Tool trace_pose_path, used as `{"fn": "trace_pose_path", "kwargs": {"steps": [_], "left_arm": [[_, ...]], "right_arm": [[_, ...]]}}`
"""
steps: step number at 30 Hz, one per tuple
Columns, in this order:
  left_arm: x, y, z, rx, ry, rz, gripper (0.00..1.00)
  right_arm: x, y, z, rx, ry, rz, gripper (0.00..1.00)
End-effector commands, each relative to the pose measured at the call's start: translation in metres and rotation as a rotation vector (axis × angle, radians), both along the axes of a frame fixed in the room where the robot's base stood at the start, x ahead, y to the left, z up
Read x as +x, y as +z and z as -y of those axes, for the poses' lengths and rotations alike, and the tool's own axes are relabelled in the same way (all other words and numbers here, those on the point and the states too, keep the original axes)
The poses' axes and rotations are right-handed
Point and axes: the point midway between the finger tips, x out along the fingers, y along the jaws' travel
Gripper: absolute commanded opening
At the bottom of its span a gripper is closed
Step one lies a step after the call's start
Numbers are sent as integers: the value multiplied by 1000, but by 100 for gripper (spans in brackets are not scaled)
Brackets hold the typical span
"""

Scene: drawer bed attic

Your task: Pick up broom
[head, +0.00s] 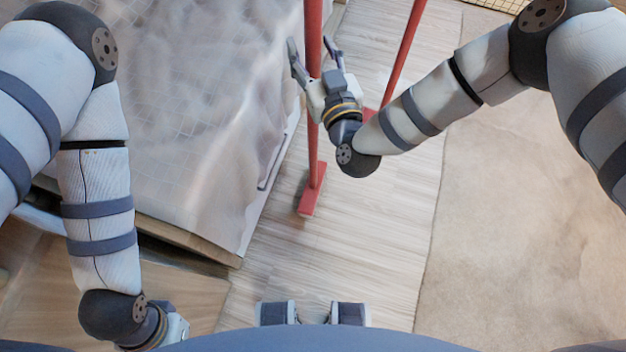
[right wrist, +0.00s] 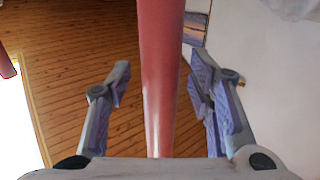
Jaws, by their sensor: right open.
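A red broom (head: 313,130) stands upright beside the bed, with its long handle and a narrow red head at the floor. My right gripper (head: 311,52) is open, with one finger on each side of the handle. In the right wrist view the handle (right wrist: 160,80) runs between the two spread fingers, with gaps on both sides. Its top is out of view. My left gripper (head: 172,326) is low at the left, partly cut off by my own body, and its fingers cannot be made out.
A second red pole (head: 405,50) stands to the right, its base partly behind my right arm. A bed with a pale grey cover (head: 200,110) fills the left. A beige rug (head: 520,220) lies at the right.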

Motion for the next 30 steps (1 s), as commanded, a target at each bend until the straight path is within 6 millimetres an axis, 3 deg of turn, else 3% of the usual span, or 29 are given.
{"fn": "trace_pose_path", "kwargs": {"steps": [3,4,10,21,30], "left_arm": [[0,0,0,0,0,1,40],[0,0,0,0,0,1,40],[0,0,0,0,0,1,40],[1,1,0,0,0,4,40],[9,10,0,0,0,29,40]], "right_arm": [[0,1,0,0,0,1,48],[0,1,0,0,0,1,43],[-1,1,0,0,0,1,0],[0,4,0,1,0,4,0],[0,34,0,2,1,8,0]]}}
